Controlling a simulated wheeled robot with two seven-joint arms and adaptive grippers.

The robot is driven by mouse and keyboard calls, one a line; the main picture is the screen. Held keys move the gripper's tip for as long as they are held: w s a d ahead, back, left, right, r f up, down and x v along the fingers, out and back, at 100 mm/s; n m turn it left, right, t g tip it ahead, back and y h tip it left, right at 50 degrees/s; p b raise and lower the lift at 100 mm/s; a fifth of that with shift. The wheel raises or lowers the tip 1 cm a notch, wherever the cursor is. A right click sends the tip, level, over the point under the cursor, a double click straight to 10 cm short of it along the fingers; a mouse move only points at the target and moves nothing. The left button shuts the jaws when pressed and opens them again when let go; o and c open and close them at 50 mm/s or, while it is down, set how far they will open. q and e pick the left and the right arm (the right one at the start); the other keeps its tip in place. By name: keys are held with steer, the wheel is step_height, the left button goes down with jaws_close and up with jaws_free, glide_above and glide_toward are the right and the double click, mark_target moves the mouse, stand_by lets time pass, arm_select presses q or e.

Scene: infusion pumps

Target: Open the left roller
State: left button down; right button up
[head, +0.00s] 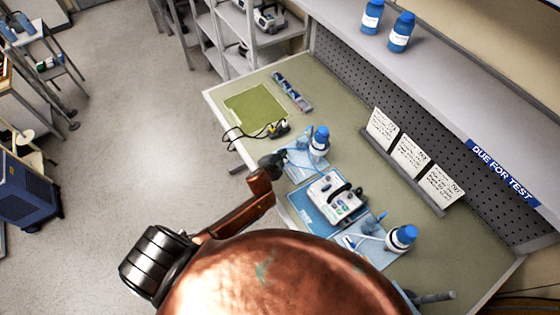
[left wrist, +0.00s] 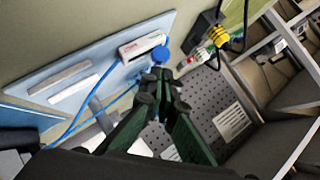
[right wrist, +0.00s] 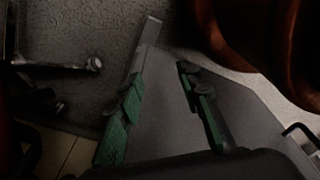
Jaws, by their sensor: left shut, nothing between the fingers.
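The left roller seems to be a white block (left wrist: 142,46) on a light blue board (left wrist: 95,70) in the left wrist view. A round blue part (left wrist: 160,53) shows at its end, just beyond my left fingertips. My left gripper (left wrist: 160,82) is shut and empty; I cannot tell whether it touches the blue part. In the head view my left gripper (head: 273,161) is at the bench's near edge, beside the left board (head: 304,172) and a blue-capped bottle (head: 320,143). My right gripper (right wrist: 160,88) is open and empty in the right wrist view, away from the rollers.
A white pump (head: 337,198) stands on a blue mat (head: 306,207), right of the left board. Another blue-capped bottle (head: 401,238) is further right. A green mat (head: 256,107), a black cable (head: 245,135) and card signs (head: 411,156) are also on the bench.

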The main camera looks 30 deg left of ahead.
arm_select(q)
steer(key=d+r+p, duration=0.1)
steer(key=s+r+p, duration=0.1)
steer(key=shift+d+r, duration=0.4)
steer(key=b+v, duration=0.1)
steer(key=v, duration=0.8)
steer(key=shift+s, duration=0.45)
